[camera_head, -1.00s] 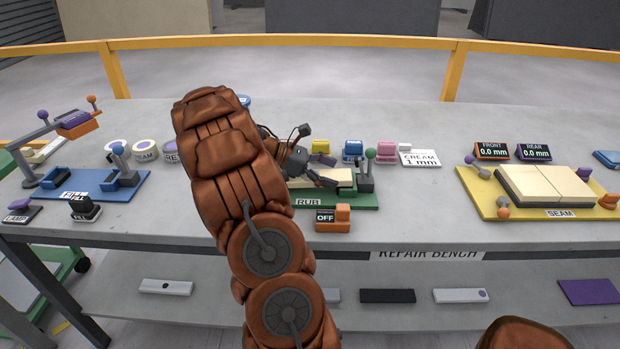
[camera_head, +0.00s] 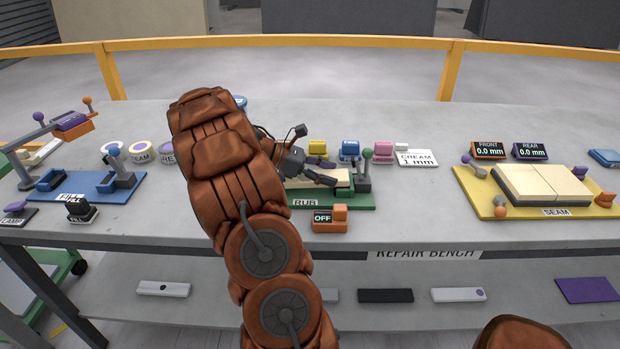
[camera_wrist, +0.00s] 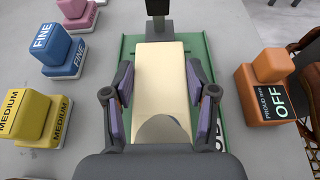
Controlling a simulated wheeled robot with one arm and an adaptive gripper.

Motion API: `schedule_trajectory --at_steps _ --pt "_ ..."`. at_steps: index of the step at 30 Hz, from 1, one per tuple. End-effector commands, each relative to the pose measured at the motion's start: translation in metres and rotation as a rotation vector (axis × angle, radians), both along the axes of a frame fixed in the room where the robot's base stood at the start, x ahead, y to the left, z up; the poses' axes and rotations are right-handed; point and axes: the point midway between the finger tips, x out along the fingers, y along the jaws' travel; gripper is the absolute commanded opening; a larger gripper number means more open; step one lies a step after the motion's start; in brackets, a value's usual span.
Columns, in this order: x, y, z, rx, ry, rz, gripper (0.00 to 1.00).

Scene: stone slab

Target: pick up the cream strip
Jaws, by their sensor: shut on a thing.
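A pale cream strip (camera_wrist: 160,80) lies on the green RUB board (camera_wrist: 127,50), pointing away from me in the wrist view. My gripper (camera_wrist: 161,110) straddles it with a purple-padded finger on each side, shut on its long sides. In the head view, the strip (camera_head: 343,186) is partly hidden by my gripper (camera_head: 322,171) and my arm. The strip's near end is covered by my gripper body in the wrist view. I cannot tell whether the strip is lifted off the board.
An upright green-knobbed post (camera_head: 365,172) stands at the strip's far end. The orange OFF block (camera_head: 329,219) stands in front of the board. Yellow MEDIUM (camera_wrist: 22,116), blue FINE (camera_wrist: 65,58) and pink blocks line the left in the wrist view. The yellow SEAM board (camera_head: 479,205) is right.

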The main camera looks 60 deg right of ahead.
Motion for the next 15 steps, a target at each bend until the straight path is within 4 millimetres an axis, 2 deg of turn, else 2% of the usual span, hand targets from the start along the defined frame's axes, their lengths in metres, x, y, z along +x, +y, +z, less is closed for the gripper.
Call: schedule_trajectory --at_steps 7,15 --pt "0.000 0.000 0.006 -0.002 -0.001 0.000 0.00" --pt "0.001 -0.001 0.033 -0.002 -0.003 0.001 0.00"
